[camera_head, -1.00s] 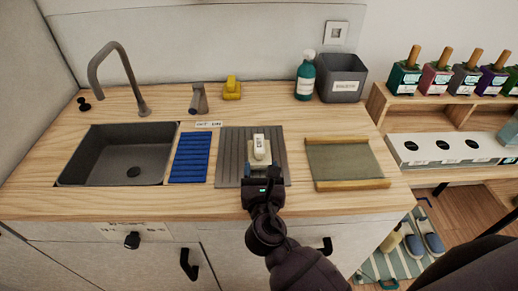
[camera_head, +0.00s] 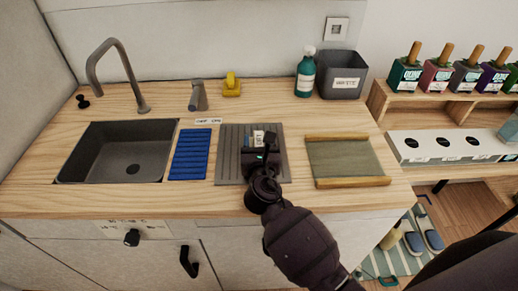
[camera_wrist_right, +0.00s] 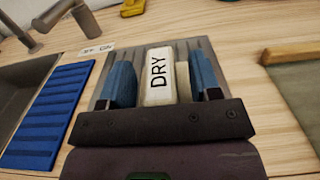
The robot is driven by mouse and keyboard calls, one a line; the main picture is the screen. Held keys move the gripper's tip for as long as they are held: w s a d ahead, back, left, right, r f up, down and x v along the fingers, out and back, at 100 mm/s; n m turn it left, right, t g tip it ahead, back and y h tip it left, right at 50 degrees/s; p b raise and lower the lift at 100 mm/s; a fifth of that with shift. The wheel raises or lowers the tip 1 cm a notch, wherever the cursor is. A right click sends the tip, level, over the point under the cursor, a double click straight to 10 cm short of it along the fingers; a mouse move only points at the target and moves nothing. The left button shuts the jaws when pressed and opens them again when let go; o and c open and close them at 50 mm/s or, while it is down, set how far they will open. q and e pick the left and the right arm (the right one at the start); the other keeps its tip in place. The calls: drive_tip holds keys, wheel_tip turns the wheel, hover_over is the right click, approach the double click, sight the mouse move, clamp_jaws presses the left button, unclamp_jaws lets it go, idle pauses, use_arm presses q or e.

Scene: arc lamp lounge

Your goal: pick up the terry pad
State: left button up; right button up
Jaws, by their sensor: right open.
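A pale block with a white label reading "DRY" (camera_wrist_right: 158,78), which looks like the terry pad, lies on a grey ribbed mat (camera_head: 231,163) on the counter. In the head view only a little of the pad (camera_head: 259,137) shows past my right gripper (camera_head: 262,146). In the right wrist view my right gripper (camera_wrist_right: 162,84) is open, with its blue fingers on either side of the pad. Whether the fingers touch it I cannot tell. My left gripper is not in view.
A blue ribbed mat (camera_head: 190,154) and a sink (camera_head: 73,168) lie to the left. A green-grey board with wooden ends (camera_head: 345,161) lies to the right. A teal bottle (camera_head: 305,77), a grey bin (camera_head: 342,76) and a yellow item (camera_head: 231,86) stand behind.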

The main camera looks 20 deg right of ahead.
drive_tip(key=shift+c, duration=0.3)
drive_tip(key=c, duration=1)
drive_tip(key=shift+o, duration=0.2)
drive_tip(key=shift+r, duration=0.1)
